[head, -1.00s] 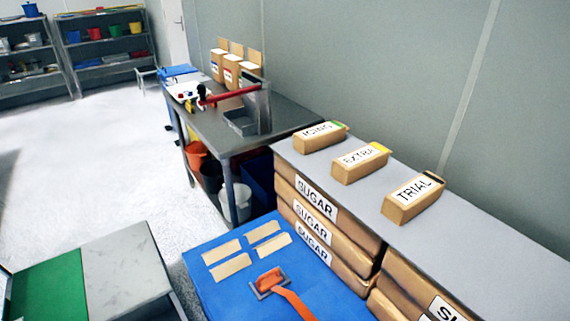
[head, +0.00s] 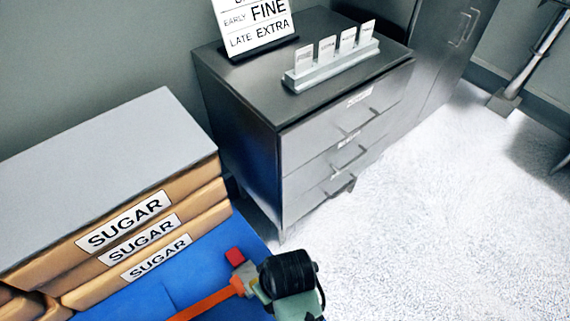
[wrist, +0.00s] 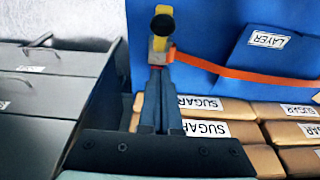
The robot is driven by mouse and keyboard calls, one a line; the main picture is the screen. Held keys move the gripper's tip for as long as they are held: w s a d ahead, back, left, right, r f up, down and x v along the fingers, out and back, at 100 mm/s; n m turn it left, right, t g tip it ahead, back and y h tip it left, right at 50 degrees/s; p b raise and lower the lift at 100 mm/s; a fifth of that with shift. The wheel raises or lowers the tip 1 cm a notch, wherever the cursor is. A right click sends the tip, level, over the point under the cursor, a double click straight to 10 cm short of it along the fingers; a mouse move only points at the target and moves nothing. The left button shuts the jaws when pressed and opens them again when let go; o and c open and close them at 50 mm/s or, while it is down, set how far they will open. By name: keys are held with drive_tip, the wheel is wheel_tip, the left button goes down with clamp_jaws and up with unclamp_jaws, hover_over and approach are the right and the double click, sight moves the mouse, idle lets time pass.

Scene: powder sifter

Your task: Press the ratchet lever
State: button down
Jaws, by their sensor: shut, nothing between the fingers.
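The ratchet (wrist: 159,49) is a small grey buckle on an orange strap (wrist: 225,71) that runs over a blue surface. Its lever (wrist: 163,32) is yellow with a dark round end and stands out beyond the buckle in the wrist view. In the head view the grey buckle (head: 246,274) sits at the strap's end, beside a small red block (head: 235,256). My gripper (wrist: 158,70) is shut and empty, its fingertips right at the buckle. Whether they touch it or the lever, I cannot tell. In the head view my dark wrist partly hides this spot.
Stacked sugar bags (head: 124,220) lie under a grey top (head: 100,170), beside the blue surface (head: 155,285). A dark drawer cabinet (head: 235,105) with a sign (head: 254,22) and a card rack (head: 330,66) stands behind. A blue LAYER pocket (wrist: 262,50) is near the strap.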

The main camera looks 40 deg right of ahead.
drive_tip(key=shift+w+r, duration=0.2)
drive_tip(key=shift+r, duration=0.15)
drive_tip(key=b+x, duration=0.2)
drive_tip(key=x, duration=0.7)
drive_tip(key=shift+s+f+b, duration=0.1)
drive_tip(key=shift+f+b, duration=0.2)
drive_tip(key=shift+f, duration=0.05)
drive_tip(key=f, duration=0.1)
drive_tip(key=s+f, duration=0.1)
drive_tip(key=f, duration=0.1)
drive_tip(key=shift+s+d, duration=0.1)
drive_tip(key=shift+s, duration=0.1)
drive_tip(key=shift+s+f, duration=0.3)
drive_tip(key=shift+f, duration=0.1)
